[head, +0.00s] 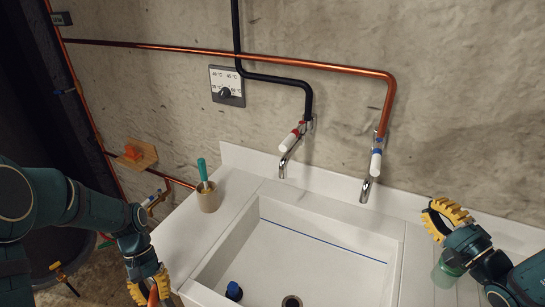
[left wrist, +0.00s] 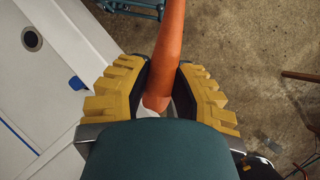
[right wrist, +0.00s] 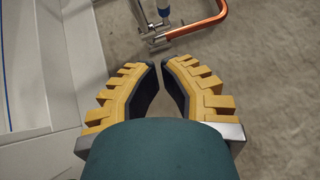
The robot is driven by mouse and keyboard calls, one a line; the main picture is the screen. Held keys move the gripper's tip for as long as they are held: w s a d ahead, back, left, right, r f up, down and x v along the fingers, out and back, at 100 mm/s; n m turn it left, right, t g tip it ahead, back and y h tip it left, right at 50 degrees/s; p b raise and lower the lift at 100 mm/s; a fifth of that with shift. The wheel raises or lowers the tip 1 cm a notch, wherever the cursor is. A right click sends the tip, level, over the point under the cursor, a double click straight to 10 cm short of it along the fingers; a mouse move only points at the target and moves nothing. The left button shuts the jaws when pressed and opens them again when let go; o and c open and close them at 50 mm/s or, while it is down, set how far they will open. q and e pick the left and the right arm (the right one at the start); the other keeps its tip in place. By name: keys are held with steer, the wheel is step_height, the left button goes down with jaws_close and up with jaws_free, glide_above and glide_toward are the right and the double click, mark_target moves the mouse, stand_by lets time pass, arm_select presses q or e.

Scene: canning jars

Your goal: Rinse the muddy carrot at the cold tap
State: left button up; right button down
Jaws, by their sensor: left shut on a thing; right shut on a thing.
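The carrot (left wrist: 168,50) is orange with a brownish tint in the left wrist view. My left gripper (head: 150,290) is shut on it, left of the sink and low in the head view, where only a bit of the carrot (head: 153,297) shows. The blue-marked tap (head: 367,188) hangs from the copper pipe over the sink's back right. The red-marked tap (head: 288,150) is to its left under the black pipe. No water shows from either. My right gripper (head: 447,215) is right of the blue-marked tap, apart from it. Its fingers are close together; nothing shows between them.
The white sink (head: 396,268) has a drain (head: 291,301) and a dark blue object (head: 234,291). A cup (head: 208,199) with a green-handled tool stands on the left counter. A green jar (head: 447,272) stands right, partly behind my right arm. A dial plate (head: 226,86) is on the wall.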

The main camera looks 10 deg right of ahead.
arm_select(q)
steer(key=shift+r+p, duration=0.6)
steer(key=shift+r, duration=0.1)
arm_select(e)
glide_toward(376, 159)
steer(key=w+d+f, duration=0.2)
steer(key=w+d, duration=0.3)
arm_select(q)
steer(key=shift+r, duration=0.2)
arm_select(e)
steer(key=w+a, duration=0.1)
steer(key=a, duration=0.1)
steer(key=w+a, duration=0.1)
steer(key=shift+w+a+r, duration=0.25)
steer(key=shift+w+r, duration=0.05)
